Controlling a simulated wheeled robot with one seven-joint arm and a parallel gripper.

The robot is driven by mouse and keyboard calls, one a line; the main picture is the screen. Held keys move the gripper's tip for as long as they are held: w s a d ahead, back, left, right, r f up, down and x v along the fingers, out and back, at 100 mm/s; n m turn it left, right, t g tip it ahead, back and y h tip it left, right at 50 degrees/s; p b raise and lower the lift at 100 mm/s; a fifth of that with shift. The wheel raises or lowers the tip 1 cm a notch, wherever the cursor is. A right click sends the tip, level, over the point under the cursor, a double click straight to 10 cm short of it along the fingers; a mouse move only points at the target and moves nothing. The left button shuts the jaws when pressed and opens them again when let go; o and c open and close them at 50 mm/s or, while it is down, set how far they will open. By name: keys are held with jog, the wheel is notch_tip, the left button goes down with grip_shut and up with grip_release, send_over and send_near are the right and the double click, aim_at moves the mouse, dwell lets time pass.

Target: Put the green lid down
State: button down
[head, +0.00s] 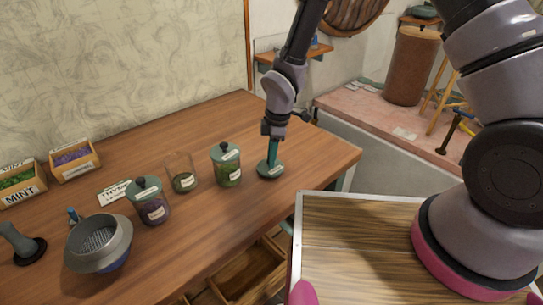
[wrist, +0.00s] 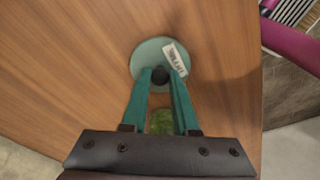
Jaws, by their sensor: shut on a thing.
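The green lid (head: 270,171) is a round disc with a black knob and a white label. My gripper (head: 272,152) points down and is shut on its knob. In the wrist view, the lid (wrist: 150,50) sits between the teal fingertips (wrist: 160,76). The lid is flat at the wooden table's right part; whether it touches the surface or hangs just above is hard to tell. An open glass jar (head: 181,176) with a little dark green content stands left of it. A lidded jar with green content (head: 227,167) stands between them.
Another lidded jar (head: 150,203) with purple content stands farther left, near a THYME card (head: 115,193). A grey sieve bowl (head: 98,244), a dark tool (head: 22,244) and two herb boxes (head: 75,159) are at the left. Table (head: 318,152) is clear around the lid; its edge is to the right.

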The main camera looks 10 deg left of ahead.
aim_at(276, 166)
jog(key=shift+f, duration=0.1)
jog(key=c, duration=0.7)
grip_release()
jog(key=r, duration=0.4)
jog(key=d+r, duration=0.1)
jog(key=r, duration=0.7)
jog(key=shift+w+d+r, duration=0.2)
jog(key=shift+d, duration=0.05)
jog(key=w+d+r+m+t, duration=0.35)
jog(key=d+r+m, duration=0.65)
jog(key=d+r, duration=0.65)
jog(key=s+d+r+m+t, duration=0.1)
jog(key=s+d+r+m, duration=0.3)
jog(key=m, duration=0.1)
jog(key=s+d+r+m+t, duration=0.1)
jog(key=s+d+r+m, duration=0.3)
jog(key=d+r+m, duration=0.1)
jog(key=s+d+r+m+t, duration=0.2)
jog(key=s+d+r+m, duration=0.2)
jog(key=d+r+m, duration=0.1)
jog(key=shift+d+r+y, duration=0.1)
jog(key=shift+y, duration=0.2)
